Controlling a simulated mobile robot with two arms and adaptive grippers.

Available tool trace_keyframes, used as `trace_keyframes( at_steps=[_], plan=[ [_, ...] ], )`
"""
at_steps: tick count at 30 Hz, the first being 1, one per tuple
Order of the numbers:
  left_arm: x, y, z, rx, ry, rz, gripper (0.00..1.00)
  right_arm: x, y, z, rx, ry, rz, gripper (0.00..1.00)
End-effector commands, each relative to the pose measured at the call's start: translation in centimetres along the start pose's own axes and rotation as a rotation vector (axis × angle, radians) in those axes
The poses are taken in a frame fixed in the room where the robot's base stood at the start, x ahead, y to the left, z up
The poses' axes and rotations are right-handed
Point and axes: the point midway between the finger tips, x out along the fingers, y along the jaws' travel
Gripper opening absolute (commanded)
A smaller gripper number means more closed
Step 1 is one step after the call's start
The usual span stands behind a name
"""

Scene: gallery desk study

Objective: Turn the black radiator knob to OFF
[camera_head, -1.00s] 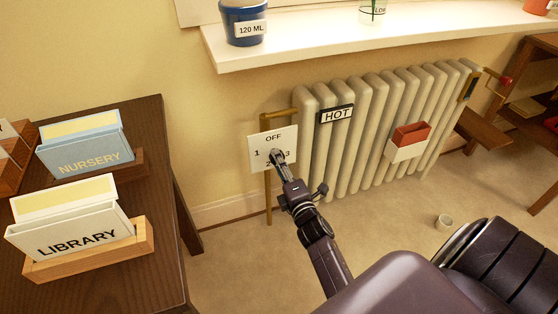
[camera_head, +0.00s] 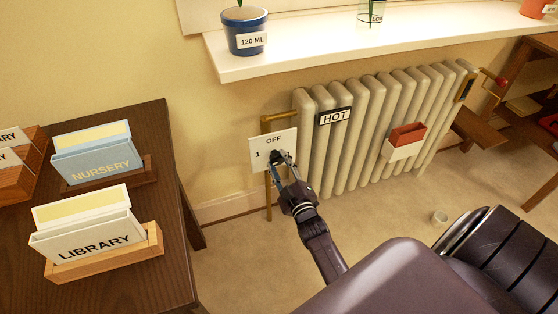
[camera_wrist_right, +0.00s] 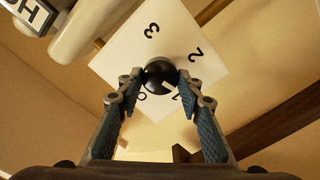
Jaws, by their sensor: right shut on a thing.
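The black radiator knob (camera_wrist_right: 158,70) sits on a white dial plate (camera_head: 263,165) at the left end of the radiator. In the right wrist view it is round, with a white mark on its lower right side, toward the 1. The plate (camera_wrist_right: 118,68) there shows 3, 2, 1 and part of OFF. My right gripper (camera_head: 281,156) is at the plate in the head view and hides most of the knob, plus the 2 and 3. In the right wrist view its fingertips (camera_wrist_right: 161,78) are shut on opposite sides of the knob. My left gripper is not in view.
The cream radiator (camera_head: 345,150) bears a HOT sign (camera_head: 335,116) and a red-and-white holder (camera_head: 402,145). A brass pipe (camera_head: 268,200) runs below the plate. A windowsill (camera_head: 300,58) with pots juts out above. A dark desk (camera_head: 130,285) with card boxes stands left.

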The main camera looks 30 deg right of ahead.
Motion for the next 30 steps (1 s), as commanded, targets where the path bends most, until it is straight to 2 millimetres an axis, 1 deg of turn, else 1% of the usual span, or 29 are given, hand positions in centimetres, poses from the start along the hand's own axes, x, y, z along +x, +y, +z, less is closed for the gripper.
trace_keyframes(
  at_steps=[6,15,21,30],
  plan=[
    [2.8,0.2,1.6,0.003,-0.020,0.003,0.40,-0.1,0.1,0.0,0.204,-0.003,-0.003,0.10],
    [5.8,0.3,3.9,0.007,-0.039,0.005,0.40,-0.1,0.1,0.0,0.489,-0.003,-0.003,0.10],
    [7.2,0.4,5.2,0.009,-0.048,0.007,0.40,-0.1,0.2,0.1,0.680,-0.003,-0.002,0.10],
    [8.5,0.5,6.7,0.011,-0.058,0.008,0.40,-0.1,0.2,0.2,0.964,-0.003,-0.001,0.10]
  ],
)
